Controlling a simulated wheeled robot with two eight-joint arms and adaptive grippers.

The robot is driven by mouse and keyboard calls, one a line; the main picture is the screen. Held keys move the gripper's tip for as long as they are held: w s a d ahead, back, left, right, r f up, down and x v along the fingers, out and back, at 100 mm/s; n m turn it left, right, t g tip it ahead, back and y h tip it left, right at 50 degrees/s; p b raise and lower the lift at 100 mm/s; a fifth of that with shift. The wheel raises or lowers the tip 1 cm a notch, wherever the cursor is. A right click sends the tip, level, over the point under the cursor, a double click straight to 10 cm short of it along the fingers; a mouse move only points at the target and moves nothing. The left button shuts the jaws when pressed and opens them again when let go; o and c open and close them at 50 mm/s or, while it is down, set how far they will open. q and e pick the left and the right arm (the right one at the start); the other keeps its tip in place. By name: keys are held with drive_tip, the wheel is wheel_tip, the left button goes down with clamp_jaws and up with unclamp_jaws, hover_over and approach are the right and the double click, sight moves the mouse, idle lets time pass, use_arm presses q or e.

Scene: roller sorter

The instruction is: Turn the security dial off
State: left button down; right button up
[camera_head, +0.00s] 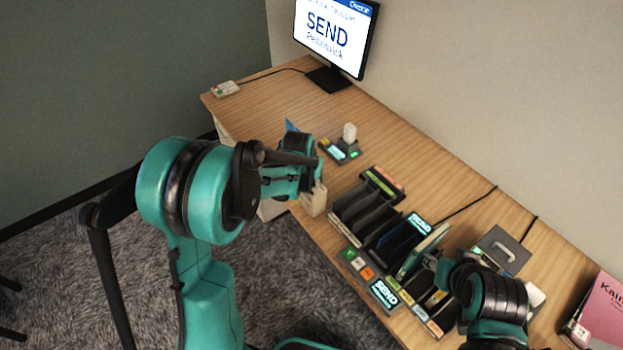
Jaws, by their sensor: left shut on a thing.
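A small dark device (340,152) with a pale upright knob (349,132) and coloured labels stands on the desk, right of my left gripper. The knob may be the security dial; its markings are too small to read. My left gripper (316,184) is shut at the desk's front edge, apart from the knob. A beige block (314,201) is directly under its fingertips and appears to be held. A bit of blue (291,126) shows behind this gripper. My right gripper (442,268) is low over the sorter, beside a pale upright item (422,250); its fingers are mostly hidden.
A slotted black sorter (365,215) with lit SEND panels runs along the front edge. A monitor (337,35) reading SEND stands at the back. A grey box with a handle (503,250) and a pink book (604,310) are at right. The desk's far left is mostly clear.

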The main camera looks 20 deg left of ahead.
use_arm(q)
drive_tip(key=shift+d+n+y, duration=0.1)
drive_tip(key=shift+n+y, duration=0.4)
drive_tip(key=shift+n, duration=0.6)
drive_tip(key=c, duration=1.3)
unclamp_jaws()
drive_tip(key=v, duration=1.2)
